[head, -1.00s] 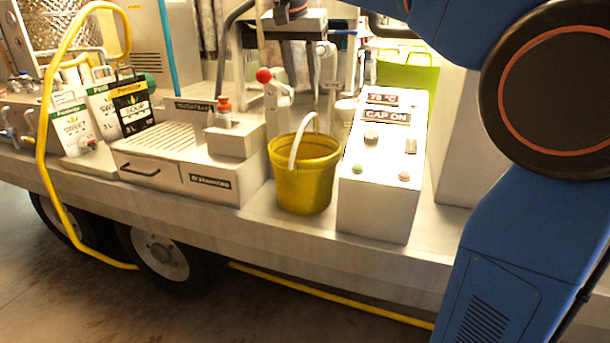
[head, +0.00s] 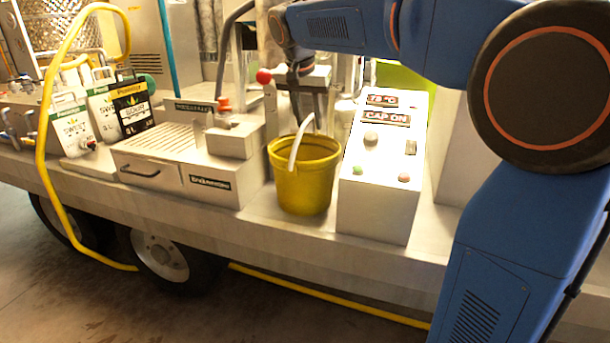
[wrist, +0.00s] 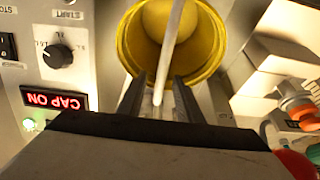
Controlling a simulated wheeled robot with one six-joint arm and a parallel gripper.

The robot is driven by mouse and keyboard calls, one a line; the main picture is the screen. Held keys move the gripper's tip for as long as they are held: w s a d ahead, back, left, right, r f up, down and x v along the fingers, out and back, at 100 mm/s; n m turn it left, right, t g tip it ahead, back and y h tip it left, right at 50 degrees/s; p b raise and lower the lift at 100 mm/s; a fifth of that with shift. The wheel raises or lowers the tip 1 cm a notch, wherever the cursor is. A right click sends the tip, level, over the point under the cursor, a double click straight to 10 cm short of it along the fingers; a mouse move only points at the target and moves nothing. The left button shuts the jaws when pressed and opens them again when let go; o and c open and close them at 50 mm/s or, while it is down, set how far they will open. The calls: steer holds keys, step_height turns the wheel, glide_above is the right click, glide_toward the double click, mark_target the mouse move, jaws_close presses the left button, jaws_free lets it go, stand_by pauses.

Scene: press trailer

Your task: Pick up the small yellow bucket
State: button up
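The small yellow bucket (head: 304,182) stands upright on the trailer deck, left of the white control box. Its pale handle (head: 297,146) is raised above the rim. My gripper (head: 308,118) is above the bucket, pointing down, near the top of the handle. In the wrist view the fingers (wrist: 160,82) are apart, and the handle (wrist: 168,52) runs between them with gaps on both sides. The open bucket (wrist: 205,42) lies beyond the fingertips and looks empty. Whether either finger touches the handle is hard to tell.
The control box (head: 378,200) with its knob and buttons stands close right of the bucket. A grey drawer unit (head: 208,182) and a red ball-topped lever (head: 264,77) are on the left. The deck edge is in front; a green container (head: 405,77) is partly hidden behind my arm.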

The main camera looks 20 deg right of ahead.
steer(key=shift+x, duration=2.3)
steer(key=shift+w+d, duration=0.1)
jaws_close()
steer(key=shift+r, duration=0.2)
